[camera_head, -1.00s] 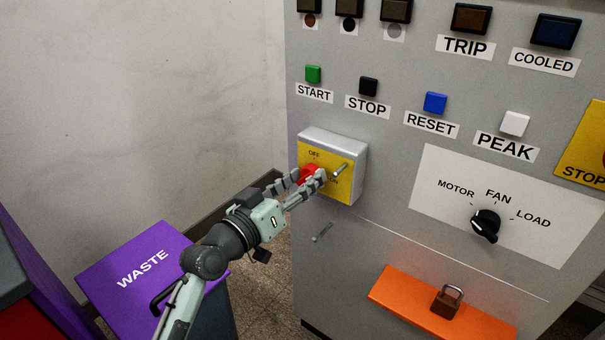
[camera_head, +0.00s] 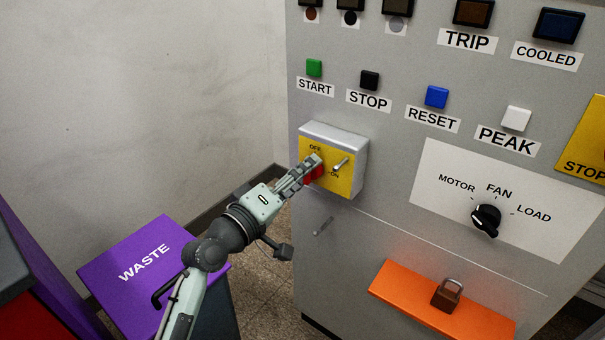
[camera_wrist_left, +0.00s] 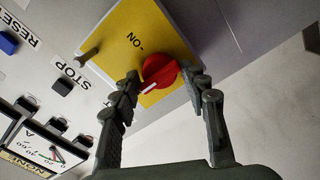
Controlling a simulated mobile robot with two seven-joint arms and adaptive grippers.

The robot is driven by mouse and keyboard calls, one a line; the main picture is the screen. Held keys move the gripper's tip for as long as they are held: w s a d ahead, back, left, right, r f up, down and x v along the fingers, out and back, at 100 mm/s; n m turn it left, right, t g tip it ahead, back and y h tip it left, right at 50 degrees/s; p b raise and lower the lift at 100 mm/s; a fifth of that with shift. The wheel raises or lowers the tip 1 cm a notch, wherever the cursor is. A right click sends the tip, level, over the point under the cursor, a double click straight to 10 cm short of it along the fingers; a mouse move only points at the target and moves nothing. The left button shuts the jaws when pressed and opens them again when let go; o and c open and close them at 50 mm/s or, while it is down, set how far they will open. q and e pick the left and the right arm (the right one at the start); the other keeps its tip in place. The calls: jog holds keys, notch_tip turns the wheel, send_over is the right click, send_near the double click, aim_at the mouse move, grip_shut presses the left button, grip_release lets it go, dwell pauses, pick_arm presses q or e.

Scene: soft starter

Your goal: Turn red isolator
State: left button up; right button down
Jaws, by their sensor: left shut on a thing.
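The red isolator knob (camera_head: 314,176) sits on a yellow plate (camera_head: 345,182) marked OFF and ON, on the front of a grey box on the cabinet. My left gripper (camera_head: 311,166) is shut on the knob, and its fingers hide much of it in the head view. In the left wrist view the red knob (camera_wrist_left: 160,71) shows between the two fingers of my left gripper (camera_wrist_left: 164,77). A white mark on the knob's edge points down and left there, away from the ON label. My right gripper is not in view.
A small metal toggle (camera_head: 342,164) sticks out of the yellow plate, close right of the fingers. START (camera_head: 314,67) and STOP (camera_head: 370,80) buttons are above. An orange ledge with a padlock (camera_head: 447,295) is lower right. A purple WASTE bin (camera_head: 120,290) stands lower left.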

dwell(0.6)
pick_arm(q)
jog(key=o, duration=1)
jog(key=shift+c, duration=0.2)
jog(key=v, duration=1.2)
